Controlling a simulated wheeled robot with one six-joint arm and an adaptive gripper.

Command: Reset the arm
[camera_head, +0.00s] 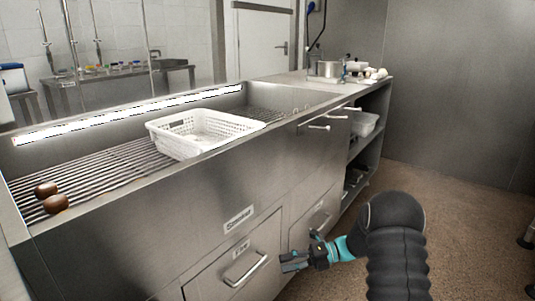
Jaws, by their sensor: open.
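My gripper (296,262) is at the lower middle of the head view, at the end of my dark ribbed arm with a teal band. It is open and nothing shows between its fingers. It is in front of the steel counter's lower front, near a drawer handle (245,270); I cannot tell the exact gap. My arm is bent, with its rounded elbow at the lower right.
A white perforated basket (197,148) sits on the metal rack (90,178). Two brown round items (50,198) lie at the rack's left end. A pot (328,68) stands on the far counter end. Brown floor (465,235) at right is largely clear.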

